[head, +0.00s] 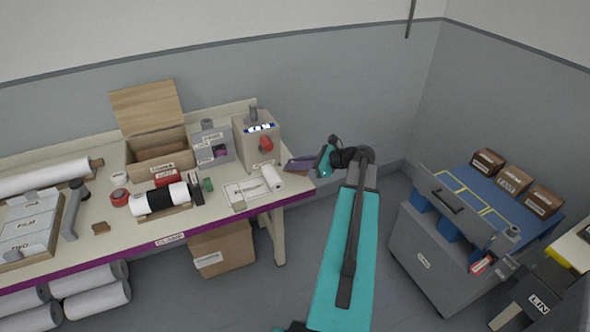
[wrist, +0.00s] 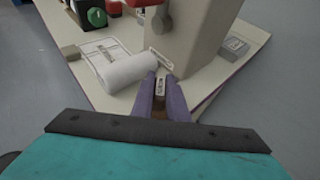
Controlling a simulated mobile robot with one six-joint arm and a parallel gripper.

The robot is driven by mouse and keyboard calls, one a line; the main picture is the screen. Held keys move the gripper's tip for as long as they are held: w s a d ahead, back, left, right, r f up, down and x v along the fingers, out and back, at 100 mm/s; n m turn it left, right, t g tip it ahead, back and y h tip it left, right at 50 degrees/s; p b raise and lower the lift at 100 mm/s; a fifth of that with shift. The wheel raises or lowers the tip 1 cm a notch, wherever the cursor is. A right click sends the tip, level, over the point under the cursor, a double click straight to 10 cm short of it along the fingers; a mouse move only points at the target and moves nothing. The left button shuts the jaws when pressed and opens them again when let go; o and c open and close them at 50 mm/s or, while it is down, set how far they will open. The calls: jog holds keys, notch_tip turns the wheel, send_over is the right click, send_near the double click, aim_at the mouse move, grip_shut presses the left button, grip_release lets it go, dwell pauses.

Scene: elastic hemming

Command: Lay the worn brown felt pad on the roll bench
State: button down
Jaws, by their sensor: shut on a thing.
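My gripper (head: 303,165) is at the right end of the roll bench (head: 135,233), its purple fingers pointing left over or just beside the corner. In the wrist view, the fingers (wrist: 160,92) are shut on a brown thing (wrist: 168,114), which looks like the felt pad. The fingers hide most of it, and a small pale label shows between them. I cannot tell whether it touches the bench top (wrist: 122,103).
A white roll (head: 272,178) and a grey machine with a red knob (head: 256,140) stand close to my gripper. A wooden box (head: 160,158) stands behind. A grey cart (head: 430,255) is at right.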

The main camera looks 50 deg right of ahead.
jog(key=shift+f+p, duration=0.35)
jog(key=shift+f, duration=0.95)
jog(key=shift+f, duration=0.1)
jog(key=c, duration=1.7)
grip_release()
jog(key=shift+c, duration=0.2)
jog(key=b+v, duration=0.3)
jog(key=v, duration=0.9)
jog(key=shift+r, duration=0.25)
jog(key=shift+s+a, duration=0.1)
